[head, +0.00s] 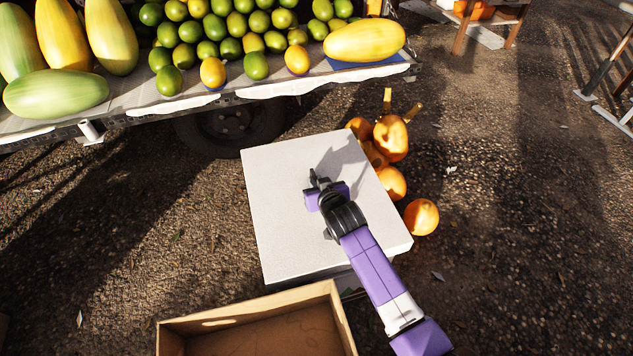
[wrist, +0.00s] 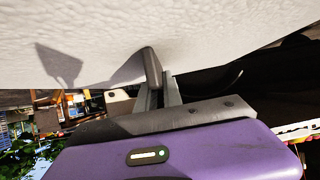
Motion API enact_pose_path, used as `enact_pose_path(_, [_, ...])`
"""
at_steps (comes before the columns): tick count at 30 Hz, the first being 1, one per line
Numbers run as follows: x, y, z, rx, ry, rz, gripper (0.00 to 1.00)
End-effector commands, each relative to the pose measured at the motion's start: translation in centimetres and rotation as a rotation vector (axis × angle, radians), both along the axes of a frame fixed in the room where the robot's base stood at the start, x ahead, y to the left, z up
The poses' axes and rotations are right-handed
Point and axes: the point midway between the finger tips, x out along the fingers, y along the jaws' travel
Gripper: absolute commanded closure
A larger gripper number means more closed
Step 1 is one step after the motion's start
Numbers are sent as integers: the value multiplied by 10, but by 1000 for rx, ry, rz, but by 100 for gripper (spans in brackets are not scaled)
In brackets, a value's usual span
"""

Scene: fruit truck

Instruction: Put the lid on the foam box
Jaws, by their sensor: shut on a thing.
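The white foam lid (head: 285,235) is a flat, roughly square slab in the middle of the head view. Its textured white face (wrist: 220,30) fills the top of the wrist view. My gripper (head: 316,184) is over the lid's upper face and casts a shadow on it. In the wrist view my gripper's fingers (wrist: 153,75) are close together against the white face. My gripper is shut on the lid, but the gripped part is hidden. The foam box cannot be made out under the lid, so I cannot tell how they line up.
An open cardboard box (head: 270,338) stands just in front of the lid. Orange pumpkins (head: 391,138) lie along its right side, with one (head: 421,217) nearest the front. The fruit truck's bed (head: 230,95) is behind. Gravel to the left and far right is clear.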

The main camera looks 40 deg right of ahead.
Motion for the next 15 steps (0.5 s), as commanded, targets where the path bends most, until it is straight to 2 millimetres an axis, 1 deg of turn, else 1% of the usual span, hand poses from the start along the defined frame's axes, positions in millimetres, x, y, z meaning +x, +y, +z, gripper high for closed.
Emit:
enact_pose_path(2, [0, 0, 1, 0, -1, 0, 100])
enact_pose_path(3, [0, 0, 1, 0, -1, 0, 86])
enact_pose_path(5, [0, 0, 1, 0, -1, 0, 74])
enact_pose_path(6, [0, 0, 1, 0, -1, 0, 66])
enact_pose_path(7, [0, 0, 1, 0, -1, 0, 64])
enact_pose_path(15, [-1, 0, 0, 0, 1, 0, 64])
